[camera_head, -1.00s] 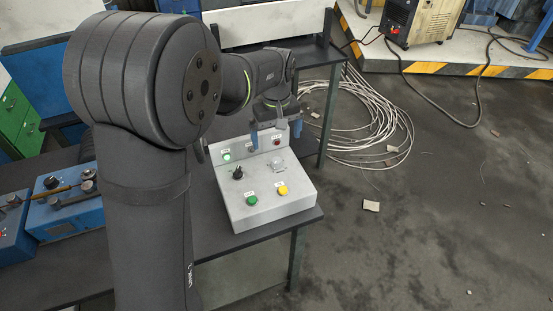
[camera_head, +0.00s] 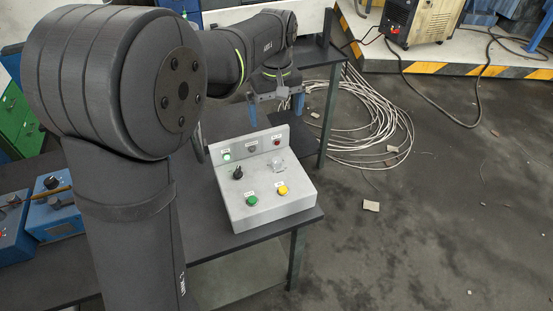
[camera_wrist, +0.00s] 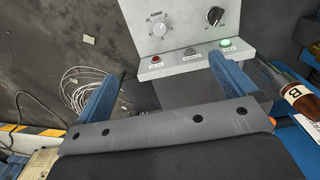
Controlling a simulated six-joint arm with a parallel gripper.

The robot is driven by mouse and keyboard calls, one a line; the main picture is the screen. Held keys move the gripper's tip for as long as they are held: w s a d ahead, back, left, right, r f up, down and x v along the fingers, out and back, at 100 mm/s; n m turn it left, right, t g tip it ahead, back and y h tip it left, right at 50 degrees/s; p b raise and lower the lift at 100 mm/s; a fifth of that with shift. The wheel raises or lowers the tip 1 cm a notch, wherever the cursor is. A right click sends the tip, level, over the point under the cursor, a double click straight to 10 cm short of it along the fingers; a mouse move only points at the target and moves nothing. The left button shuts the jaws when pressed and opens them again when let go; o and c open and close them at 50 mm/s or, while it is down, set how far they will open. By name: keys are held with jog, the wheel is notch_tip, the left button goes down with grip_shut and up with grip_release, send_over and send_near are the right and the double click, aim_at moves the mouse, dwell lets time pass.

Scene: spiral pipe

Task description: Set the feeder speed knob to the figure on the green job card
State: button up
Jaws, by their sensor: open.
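A light grey control box (camera_head: 270,208) stands on the dark bench. Its top has a pale dial knob (camera_head: 277,166) with a printed scale, a black knob (camera_head: 238,173), a green button (camera_head: 252,200) and a yellow button (camera_head: 282,190). The wrist view shows the pale dial (camera_wrist: 158,27) and the black knob (camera_wrist: 214,16); their labels and settings are too small to read. No green job card can be made out. My gripper (camera_head: 275,108) is open and empty, behind and above the box. Its blue fingers (camera_wrist: 163,68) are apart and touch nothing.
Red (camera_head: 277,141), grey and green lamps line the raised back of the box. A brown bottle (camera_wrist: 298,92) labelled B lies in the wrist view's right side. Blue units (camera_head: 60,215) stand on the bench at left. Coiled cable (camera_head: 375,125) lies on the floor beyond the bench.

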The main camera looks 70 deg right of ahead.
aim_at(278, 160)
jog(key=shift+r, duration=1.05)
jog(key=c, duration=1.1)
notch_tip(278, 160, down, 19)
jog(key=n, duration=2)
jog(key=shift+s, duration=0.15)
jog(key=c, duration=0.9)
